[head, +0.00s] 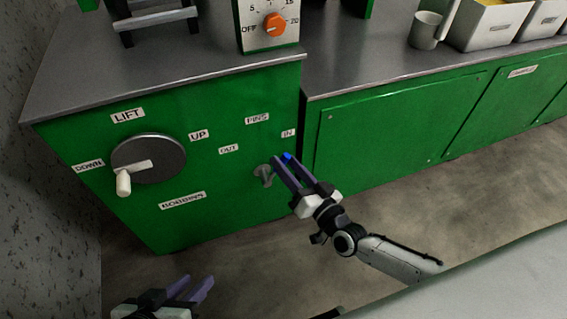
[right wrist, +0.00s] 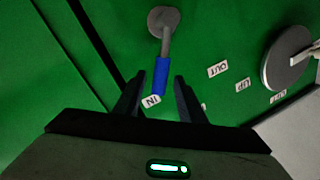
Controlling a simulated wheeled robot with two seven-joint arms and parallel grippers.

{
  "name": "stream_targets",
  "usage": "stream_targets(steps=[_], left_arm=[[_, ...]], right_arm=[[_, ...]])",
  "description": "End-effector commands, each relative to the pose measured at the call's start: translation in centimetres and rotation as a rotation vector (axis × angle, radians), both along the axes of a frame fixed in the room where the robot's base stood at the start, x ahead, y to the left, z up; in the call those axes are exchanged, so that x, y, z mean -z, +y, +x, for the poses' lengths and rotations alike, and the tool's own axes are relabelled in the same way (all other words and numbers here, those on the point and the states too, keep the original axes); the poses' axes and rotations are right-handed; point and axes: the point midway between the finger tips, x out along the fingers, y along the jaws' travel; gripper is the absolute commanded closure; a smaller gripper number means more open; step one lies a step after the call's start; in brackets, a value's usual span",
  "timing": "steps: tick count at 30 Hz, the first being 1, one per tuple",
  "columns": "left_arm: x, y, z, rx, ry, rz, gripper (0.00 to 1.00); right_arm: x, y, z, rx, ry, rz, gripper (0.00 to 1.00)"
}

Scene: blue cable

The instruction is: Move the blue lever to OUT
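The blue lever has a grey round hub and arm on the green cabinet front and a blue handle (head: 287,156). The blue handle (right wrist: 160,76) shows clearly in the right wrist view, pointing toward the IN label (right wrist: 151,101). My right gripper (head: 284,161) is open at the lever. In the right wrist view its fingertips (right wrist: 158,84) stand on either side of the handle's end, with gaps visible. The OUT label (head: 229,149) is left of the IN label (head: 288,133) in the head view. My left gripper (head: 199,281) is open and empty at the lower left.
A grey LIFT dial (head: 148,158) with a white handle is on the cabinet's left side. An orange timer knob (head: 275,24) sits on the box above. A mug (head: 425,30) and white bins (head: 490,24) stand on the right counter (head: 370,65). Floor in front is clear.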

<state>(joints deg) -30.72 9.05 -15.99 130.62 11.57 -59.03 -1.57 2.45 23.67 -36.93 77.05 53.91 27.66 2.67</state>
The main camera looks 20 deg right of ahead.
Motion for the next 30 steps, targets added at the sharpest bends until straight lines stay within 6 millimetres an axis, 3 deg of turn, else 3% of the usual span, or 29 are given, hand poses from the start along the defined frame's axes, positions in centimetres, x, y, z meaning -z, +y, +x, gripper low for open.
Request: stream_targets(steps=[6,14,21,30], left_arm=[[-0.3,-0.4,0.2,0.0,-0.013,-0.02,0.69],[-0.4,-0.4,0.2,0.0,-0.015,-0.021,0.69],[-0.4,-0.4,0.2,0.0,-0.014,-0.022,0.69],[-0.7,-0.3,0.2,0.0,-0.015,-0.018,0.69]], right_arm=[[0.1,0.5,1.7,-0.001,0.001,0.001,0.64],[0.0,0.5,1.8,-0.001,0.001,0.001,0.64],[0.0,0.5,1.8,-0.001,0.001,0.0,1.0],[-0.1,0.3,1.7,0.005,0.002,-0.009,1.0]])
